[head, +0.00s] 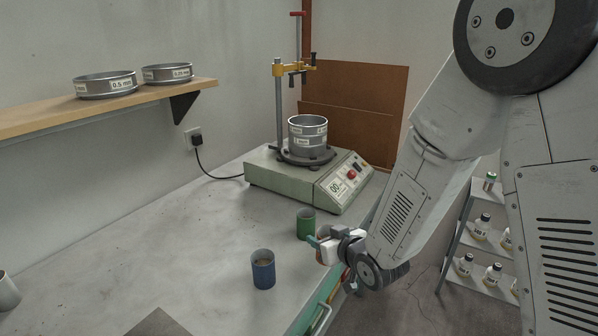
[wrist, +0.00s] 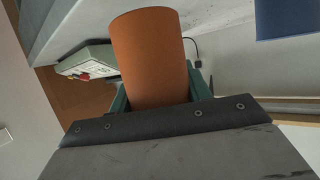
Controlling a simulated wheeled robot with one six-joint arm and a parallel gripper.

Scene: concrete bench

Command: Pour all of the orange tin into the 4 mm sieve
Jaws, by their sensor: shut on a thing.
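My gripper (head: 318,243) is shut on the orange tin (wrist: 152,55), whose plain side fills the middle of the wrist view between teal fingers. In the head view the tin is mostly hidden behind the gripper, near the bench's front edge, beside the green tin. Its mouth and contents do not show. The sieve stack (head: 308,134) stands on the shaker (head: 310,178) behind, open at the top. Its labels are too small to read surely, so I cannot tell which is the 4 mm sieve.
A green tin (head: 306,223) and a blue tin (head: 263,272) with brownish contents stand on the bench (head: 150,235). Two sieves, 0.5 mm (head: 106,86) and another (head: 167,74), sit on the wall shelf (head: 60,113). A clamp post (head: 278,100) rises beside the stack. The bench's left is mostly clear.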

